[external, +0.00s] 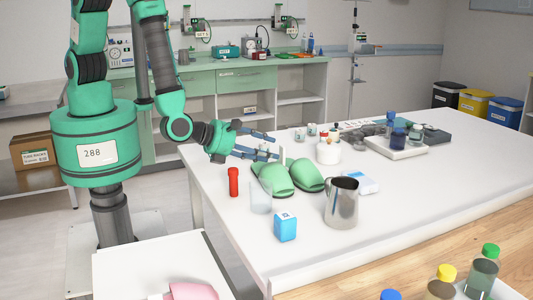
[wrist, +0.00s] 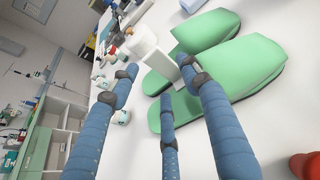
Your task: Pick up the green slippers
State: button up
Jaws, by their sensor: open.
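The green slippers (external: 276,180) lie side by side on the white table (external: 410,205), near its left end. In the wrist view the green slippers (wrist: 245,65) fill the upper right, with dark soles. My gripper (external: 272,146) is just behind and left of the slippers, above the table. In the wrist view its blue fingers (wrist: 165,95) are spread apart with nothing held between them. The fingers overlap part of the near slipper in that view, and I cannot tell whether any finger touches it.
Close by stand a red cylinder (external: 233,182), a clear beaker (external: 260,197), a blue-and-white box (external: 285,227) and a metal jug (external: 341,203). A white round container (external: 328,152) is behind the slippers. A tray (external: 397,149) with bottles is further right. The table's right front is clear.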

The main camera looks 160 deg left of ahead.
aim_at(280, 154)
jog(key=shift+a+f, duration=0.1)
jog(key=shift+a, duration=0.2)
jog(key=shift+b+x, duration=0.55)
jog(key=shift+x, duration=2.05)
jog(key=c, duration=1.1)
